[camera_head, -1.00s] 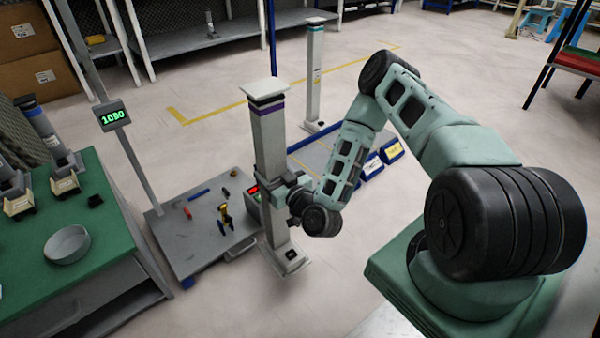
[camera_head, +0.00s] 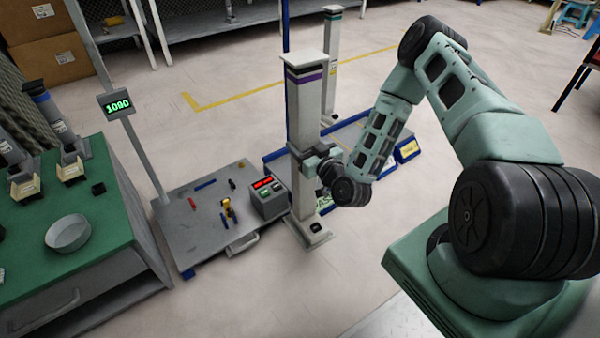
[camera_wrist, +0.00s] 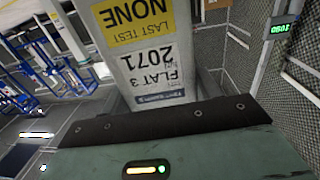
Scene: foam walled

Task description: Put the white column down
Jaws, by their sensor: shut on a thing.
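The white column (camera_head: 304,112) stands upright in the head view, with a purple band near its flat top and a square foot (camera_head: 309,234) at its bottom. My gripper (camera_head: 314,160) is shut on the column's shaft at about mid height. I cannot tell whether the foot touches the floor. In the wrist view the column (camera_wrist: 128,45) rises right in front of my gripper, showing a yellow label and a white label, both upside down. The fingertips are hidden in that view.
A low scale platform (camera_head: 205,240) with small tools and a red-lit box (camera_head: 268,198) lies just left of the column. A teal-banded column (camera_head: 331,75) stands behind. Blue bins (camera_head: 407,148) are at the right. A green-topped bench (camera_head: 90,215) is at the left. Floor in front is clear.

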